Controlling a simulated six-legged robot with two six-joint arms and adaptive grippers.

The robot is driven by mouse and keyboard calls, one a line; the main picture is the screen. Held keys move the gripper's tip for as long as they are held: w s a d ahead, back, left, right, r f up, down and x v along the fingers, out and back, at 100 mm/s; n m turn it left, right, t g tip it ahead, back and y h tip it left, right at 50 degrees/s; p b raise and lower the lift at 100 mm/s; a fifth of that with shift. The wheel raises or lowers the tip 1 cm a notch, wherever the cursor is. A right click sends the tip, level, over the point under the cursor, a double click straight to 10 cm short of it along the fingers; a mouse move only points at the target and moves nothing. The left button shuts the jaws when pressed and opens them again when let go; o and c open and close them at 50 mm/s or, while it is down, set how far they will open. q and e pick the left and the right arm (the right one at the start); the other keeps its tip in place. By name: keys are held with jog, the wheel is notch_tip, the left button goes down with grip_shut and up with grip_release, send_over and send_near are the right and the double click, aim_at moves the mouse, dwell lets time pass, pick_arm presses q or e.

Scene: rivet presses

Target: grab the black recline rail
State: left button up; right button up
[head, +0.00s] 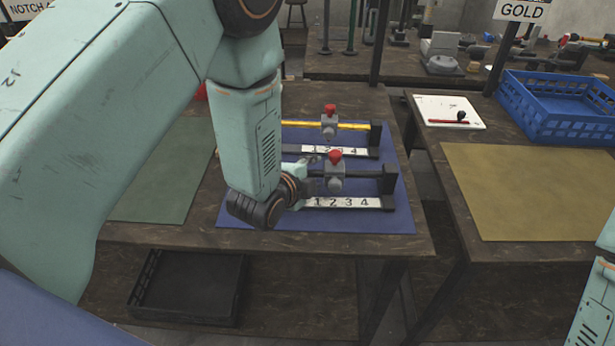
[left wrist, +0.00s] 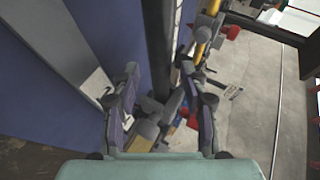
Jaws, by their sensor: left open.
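The black recline rail (head: 360,174) lies level in the nearer press fixture on the blue mat (head: 260,224), above a strip numbered 1 to 4 (head: 345,202). A grey clamp with a red knob (head: 335,157) sits on it. My left gripper (head: 308,172) is at the rail's left part, beside the clamp. The wrist hides the rail's left end. In the left wrist view the left gripper (left wrist: 165,110) has its fingers apart. A dark bar runs up from between them; I cannot tell whether it is the rail. My right gripper is out of view.
A yellow rail (head: 355,126) with its own red-knobbed clamp lies just behind. A green mat (head: 165,175) is to the left and a black tray (head: 190,287) lies below. A blue crate (head: 560,105) and yellow mat (head: 530,185) are on the right table.

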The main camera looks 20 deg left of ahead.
pick_arm(q)
jog(key=shift+w+d, duration=0.15)
jog(key=c, duration=0.5)
grip_shut()
